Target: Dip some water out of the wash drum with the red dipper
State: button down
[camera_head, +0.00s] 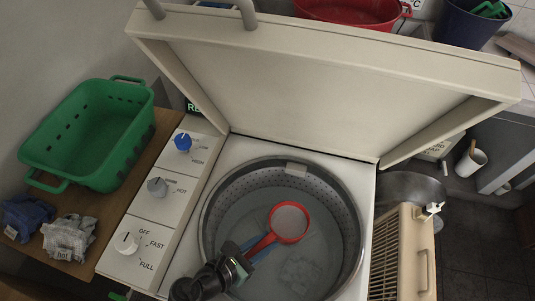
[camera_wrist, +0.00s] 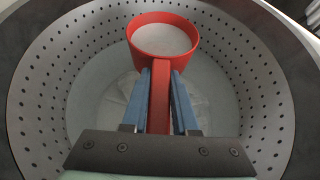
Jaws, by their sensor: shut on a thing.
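The red dipper (camera_head: 289,222) is over the inside of the wash drum, with its round cup away from my gripper. In the wrist view its cup (camera_wrist: 164,39) shows a pale grey surface within the red rim. My gripper (camera_head: 252,251) is shut on the dipper's red handle, with a blue finger on each side of it (camera_wrist: 161,88). The wash drum (camera_head: 339,189) is a grey perforated tub with greyish water (camera_head: 239,207) in it. I cannot tell whether the cup touches the water.
The cream lid (camera_head: 290,85) stands open behind the drum. A cream ribbed panel (camera_head: 386,255) stands at the right. The drum's rim surrounds my gripper.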

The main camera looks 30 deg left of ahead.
notch_tip(320, 180, up, 4)
jog(key=p, duration=0.3)
jog(key=shift+w+r+p, duration=0.15)
jog(key=shift+r+p, duration=0.1)
jog(key=shift+p, duration=0.15)
notch_tip(320, 180, up, 7)
jog(key=p, duration=0.7)
jog(key=shift+p, duration=0.4)
jog(key=shift+d, duration=0.1)
